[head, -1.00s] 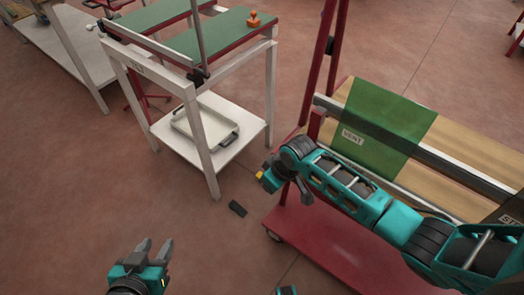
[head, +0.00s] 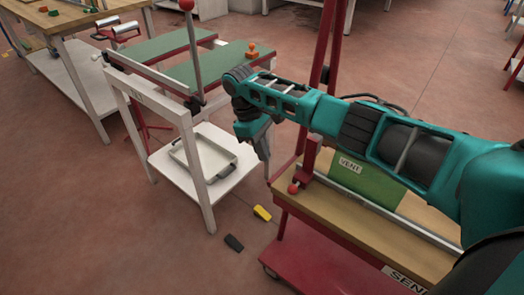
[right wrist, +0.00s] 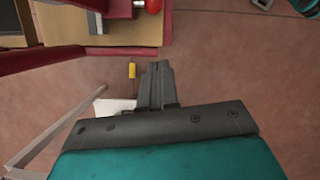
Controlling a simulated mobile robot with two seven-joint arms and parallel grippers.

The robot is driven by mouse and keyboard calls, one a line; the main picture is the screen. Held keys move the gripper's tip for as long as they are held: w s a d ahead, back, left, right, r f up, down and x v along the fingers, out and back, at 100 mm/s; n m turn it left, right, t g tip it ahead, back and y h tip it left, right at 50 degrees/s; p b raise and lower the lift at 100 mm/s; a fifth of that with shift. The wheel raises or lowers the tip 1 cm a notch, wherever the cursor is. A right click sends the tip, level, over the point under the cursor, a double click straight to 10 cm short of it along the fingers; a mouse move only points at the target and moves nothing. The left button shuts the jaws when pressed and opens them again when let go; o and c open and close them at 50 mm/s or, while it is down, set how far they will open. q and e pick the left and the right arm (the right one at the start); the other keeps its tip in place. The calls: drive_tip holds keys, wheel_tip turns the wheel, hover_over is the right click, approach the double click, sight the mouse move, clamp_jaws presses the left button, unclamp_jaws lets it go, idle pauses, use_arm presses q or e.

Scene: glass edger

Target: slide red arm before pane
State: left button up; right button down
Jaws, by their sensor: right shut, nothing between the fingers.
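A red arm (head: 308,164) stands on the metal rail of the bench at right, at the rail's left end, with a red ball knob (head: 293,188) low at its front. The knob also shows at the top of the right wrist view (right wrist: 153,5). My left gripper is out of view.
A white-framed table (head: 186,120) with green tops and a red-knobbed lever (head: 192,50) stands at left. A white tray (head: 205,155) is on its lower shelf. A yellow piece (head: 262,213) and a black piece (head: 234,243) lie on the floor. The floor at lower left is clear.

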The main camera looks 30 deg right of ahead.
sight(304, 165)
drive_tip(key=s+d+f, duration=0.1)
drive_tip(key=f, duration=0.1)
drive_tip(key=s+f, duration=0.1)
drive_tip(key=f, duration=0.1)
drive_tip(key=s+d+f, duration=0.1)
drive_tip(key=s+f, duration=0.1)
drive_tip(key=shift+d+f+b, duration=0.3)
drive_tip(key=shift+f+b, duration=0.05)
drive_tip(key=shift+f, duration=0.05)
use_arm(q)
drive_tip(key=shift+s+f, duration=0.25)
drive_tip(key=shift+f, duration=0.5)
use_arm(e)
drive_tip(key=shift+s+d+f, duration=0.15)
drive_tip(key=shift+s+d, duration=0.15)
drive_tip(key=shift+s, duration=0.15)
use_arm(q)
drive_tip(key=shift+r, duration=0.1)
